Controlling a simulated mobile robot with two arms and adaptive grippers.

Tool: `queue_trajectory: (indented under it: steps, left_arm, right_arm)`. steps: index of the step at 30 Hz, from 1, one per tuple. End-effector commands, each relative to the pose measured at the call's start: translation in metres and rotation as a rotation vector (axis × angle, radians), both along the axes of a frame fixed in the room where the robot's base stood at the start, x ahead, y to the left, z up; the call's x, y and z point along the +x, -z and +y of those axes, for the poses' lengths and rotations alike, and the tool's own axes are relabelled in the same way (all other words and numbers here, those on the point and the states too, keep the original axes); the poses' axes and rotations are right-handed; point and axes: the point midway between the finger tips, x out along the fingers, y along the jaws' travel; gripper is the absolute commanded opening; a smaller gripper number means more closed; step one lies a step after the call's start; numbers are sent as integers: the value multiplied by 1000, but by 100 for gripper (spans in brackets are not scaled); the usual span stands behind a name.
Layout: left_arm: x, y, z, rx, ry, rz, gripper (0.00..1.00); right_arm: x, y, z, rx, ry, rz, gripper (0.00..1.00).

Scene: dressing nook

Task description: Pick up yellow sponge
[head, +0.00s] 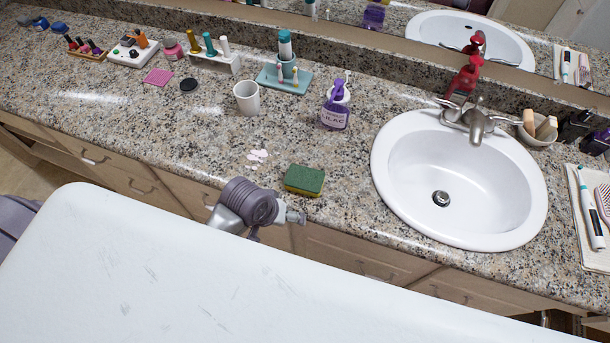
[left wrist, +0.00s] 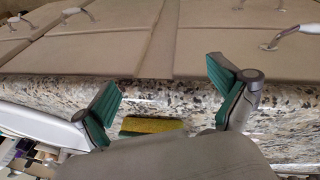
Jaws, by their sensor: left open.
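The sponge (head: 304,180) lies flat on the granite counter near its front edge, left of the sink. Its top is green and its lower layer is yellow. My left gripper (head: 276,222) is at the counter's front edge, just in front of the sponge and apart from it. In the left wrist view the two green-padded fingers (left wrist: 166,78) are spread wide with nothing between the tips. The sponge's yellow side (left wrist: 152,125) shows farther back between the fingers, partly hidden by the gripper body. My right gripper is in neither view.
A pinkish-white spill (head: 257,157) lies left of the sponge. Behind are a white cup (head: 247,98) and a purple lilac bottle (head: 335,108). The white sink (head: 455,178) is to the right. Drawers with handles (head: 140,188) line the front below the counter.

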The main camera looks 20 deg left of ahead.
Motion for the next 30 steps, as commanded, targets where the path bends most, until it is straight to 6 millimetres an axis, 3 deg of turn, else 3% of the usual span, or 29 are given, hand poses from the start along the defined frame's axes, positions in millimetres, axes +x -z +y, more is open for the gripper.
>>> queue_trajectory:
  steps: [8, 15, 22, 26, 30]
  left_arm:
    - [43, -54, -28, -151, -264, 88, 97]
    - [71, -132, -40, -212, -694, 282, 97]
    - [111, -152, -15, -176, -1194, 409, 97]
    - [119, -158, -7, -164, -1331, 432, 97]
    - [120, -145, -7, -159, -1370, 441, 97]
  right_arm:
    - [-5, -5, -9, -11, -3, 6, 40]
    - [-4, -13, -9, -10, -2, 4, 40]
    - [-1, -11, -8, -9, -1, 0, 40]
    - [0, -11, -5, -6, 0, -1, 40]
    - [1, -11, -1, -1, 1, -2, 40]
